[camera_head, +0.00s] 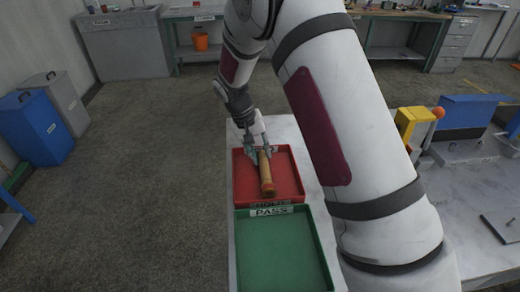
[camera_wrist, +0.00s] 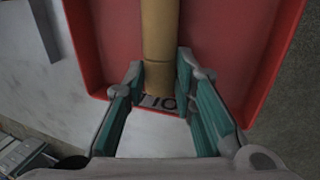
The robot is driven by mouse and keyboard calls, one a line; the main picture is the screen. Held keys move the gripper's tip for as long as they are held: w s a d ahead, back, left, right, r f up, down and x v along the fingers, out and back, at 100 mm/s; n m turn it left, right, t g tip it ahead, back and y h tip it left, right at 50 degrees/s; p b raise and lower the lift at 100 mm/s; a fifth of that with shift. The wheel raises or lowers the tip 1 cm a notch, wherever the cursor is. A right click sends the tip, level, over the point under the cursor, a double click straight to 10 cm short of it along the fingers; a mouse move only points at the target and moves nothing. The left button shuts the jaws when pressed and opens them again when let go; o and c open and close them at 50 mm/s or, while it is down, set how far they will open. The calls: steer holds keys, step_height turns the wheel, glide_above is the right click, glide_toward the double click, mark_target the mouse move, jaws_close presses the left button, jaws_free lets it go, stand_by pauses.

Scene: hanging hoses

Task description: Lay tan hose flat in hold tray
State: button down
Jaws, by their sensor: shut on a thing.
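The tan hose (camera_head: 265,171) is a short straight length with an orange end, inside the red hold tray (camera_head: 292,165). It lies roughly lengthwise in the tray; I cannot tell whether it touches the floor all along. My gripper (camera_head: 259,151) is at the hose's far end and is shut on it. In the wrist view my gripper (camera_wrist: 160,68) has a fingertip on each side of the hose (camera_wrist: 160,35), near its plain end. The red tray (camera_wrist: 222,40) lies beneath. The hose's orange end is out of the wrist view.
A green tray (camera_head: 283,250) labelled PASS adjoins the red tray in front and is empty. Both sit on a pale table (camera_head: 230,135). Blue (camera_head: 35,128) and grey (camera_head: 68,103) bins stand at left. A yellow fixture (camera_head: 413,125) stands on the right bench. Open floor lies left.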

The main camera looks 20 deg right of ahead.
steer(key=c, duration=1.2)
jaws_free()
steer(key=shift+c, duration=0.2)
steer(key=v, duration=1.1)
steer(key=shift+a+r, duration=0.2)
steer(key=shift+r, duration=0.2)
